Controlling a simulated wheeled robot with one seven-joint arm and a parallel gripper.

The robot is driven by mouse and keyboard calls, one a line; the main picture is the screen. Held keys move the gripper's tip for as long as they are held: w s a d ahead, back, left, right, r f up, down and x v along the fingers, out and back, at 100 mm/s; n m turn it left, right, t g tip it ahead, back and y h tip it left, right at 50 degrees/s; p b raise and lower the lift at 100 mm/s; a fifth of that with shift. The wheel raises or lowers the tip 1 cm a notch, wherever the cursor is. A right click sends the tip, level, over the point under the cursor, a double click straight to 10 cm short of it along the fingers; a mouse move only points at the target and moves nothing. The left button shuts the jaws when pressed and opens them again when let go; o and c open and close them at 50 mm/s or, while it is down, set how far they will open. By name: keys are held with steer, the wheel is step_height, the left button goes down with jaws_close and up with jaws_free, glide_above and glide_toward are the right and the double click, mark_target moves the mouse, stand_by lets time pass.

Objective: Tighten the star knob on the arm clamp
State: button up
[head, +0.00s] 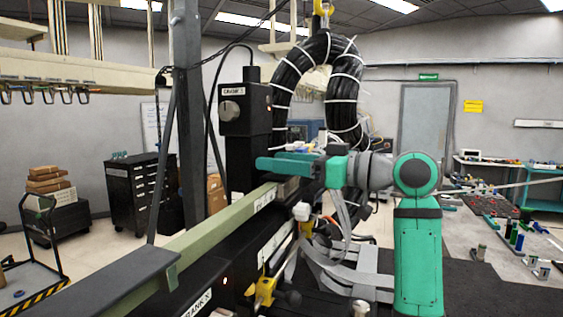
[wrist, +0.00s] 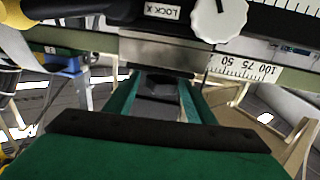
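A white lobed knob (wrist: 217,18) with a dark pointer mark sits beside a "LOCK X" label at the top of the wrist view, beyond and right of the fingers. I cannot tell for sure which part is the arm clamp's star knob.
The green rail (head: 222,220) runs diagonally below my gripper. A black column box (head: 245,108) stands behind it, with a thick looped cable bundle (head: 345,90) close by. A yellow handle (head: 264,290) is low in front. A drawer cabinet (head: 140,190) stands back left.

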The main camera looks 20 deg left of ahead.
steer(key=c, duration=0.5)
steer(key=shift+s+a, duration=0.15)
steer(key=shift+a, duration=0.1)
steer(key=c, duration=0.4)
steer(key=shift+o, duration=0.2)
steer(key=shift+d, duration=0.1)
steer(key=shift+d+m+t, duration=0.2)
steer(key=shift+m+t, duration=0.1)
steer(key=shift+t, duration=0.2)
steer(key=m+t+h, duration=0.1)
steer(key=m+t, duration=0.1)
steer(key=t, duration=0.1)
steer(key=m+t+h, duration=0.1)
steer(key=m+t, duration=0.1)
steer(key=t, duration=0.1)
steer(key=shift+s+a+h, duration=0.15)
steer(key=shift+s+h, duration=0.05)
steer(key=shift+h, duration=0.2)
steer(key=m+t+h, duration=0.4)
steer(key=t+h, duration=0.1)
steer(key=shift+a+m, duration=0.1)
steer(key=shift+m, duration=0.3)
steer(key=shift+w+m+t+h, duration=0.1)
steer(key=shift+m+t+h, duration=1.2)
steer(key=shift+h, duration=0.8)
steer(key=shift+m+h, duration=0.3)
steer(key=shift+m, duration=0.1)
